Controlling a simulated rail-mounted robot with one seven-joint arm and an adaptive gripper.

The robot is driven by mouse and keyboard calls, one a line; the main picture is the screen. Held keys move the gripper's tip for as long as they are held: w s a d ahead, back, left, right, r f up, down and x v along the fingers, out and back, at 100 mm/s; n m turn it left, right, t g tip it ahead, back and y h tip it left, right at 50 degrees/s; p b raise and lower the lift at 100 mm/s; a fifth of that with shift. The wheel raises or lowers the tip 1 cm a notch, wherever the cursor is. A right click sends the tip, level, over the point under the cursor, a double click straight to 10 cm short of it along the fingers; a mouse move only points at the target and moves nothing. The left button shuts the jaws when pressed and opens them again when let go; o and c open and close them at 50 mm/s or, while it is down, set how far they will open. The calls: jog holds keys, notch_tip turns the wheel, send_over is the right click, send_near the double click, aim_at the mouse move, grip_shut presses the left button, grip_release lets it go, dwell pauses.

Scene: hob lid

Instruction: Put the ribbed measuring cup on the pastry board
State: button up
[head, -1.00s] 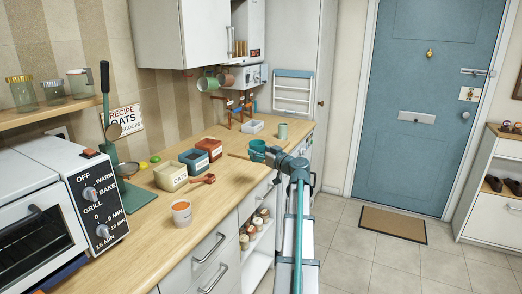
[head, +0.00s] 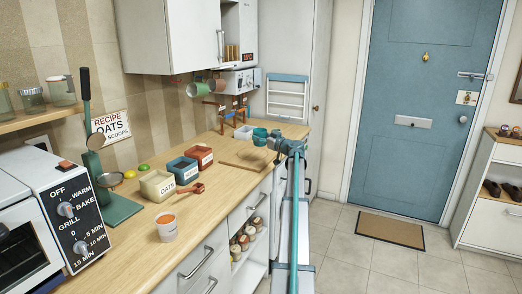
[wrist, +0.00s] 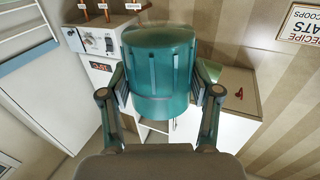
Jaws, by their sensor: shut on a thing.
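The ribbed measuring cup is teal with raised ribs and fills the middle of the wrist view (wrist: 160,70). My gripper (wrist: 160,92) is shut on it, one finger on each side. In the head view the teal cup (head: 260,136) is at the tip of my gripper (head: 273,141), above the far right end of the worktop. A light wooden board (head: 240,158), which looks like the pastry board, lies on the worktop near its front edge. The cup appears beyond it and to its right, apart from it. I cannot tell the height of the cup.
An oats box (head: 158,186), a blue box (head: 182,170) and a red box (head: 200,157) stand left of the board. A small red scoop (head: 188,190) lies before them.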

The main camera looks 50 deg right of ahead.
jog(key=w+d+f, duration=0.1)
jog(key=f, duration=0.1)
jog(key=w+d+f, duration=0.1)
jog(key=d+f, duration=0.1)
jog(key=w+d+f+p, duration=0.1)
jog(key=f, duration=0.1)
jog(key=shift+w+d, duration=0.2)
jog(key=shift+w, duration=0.1)
notch_tip(320, 180, down, 3)
jog(key=shift+w+d+p, duration=0.1)
jog(key=shift+p, duration=0.3)
jog(key=shift+f, duration=0.2)
jog(key=shift+f+b, duration=0.2)
jog(key=shift+b, duration=0.15)
jog(key=o, duration=1.1)
jog(key=shift+o, duration=0.2)
jog(key=shift+r, duration=0.1)
jog(key=shift+r+p, duration=0.15)
jog(key=shift+p, duration=0.2)
jog(key=shift+s, duration=0.35)
jog(key=s+a+b, duration=0.2)
jog(key=s, duration=0.9)
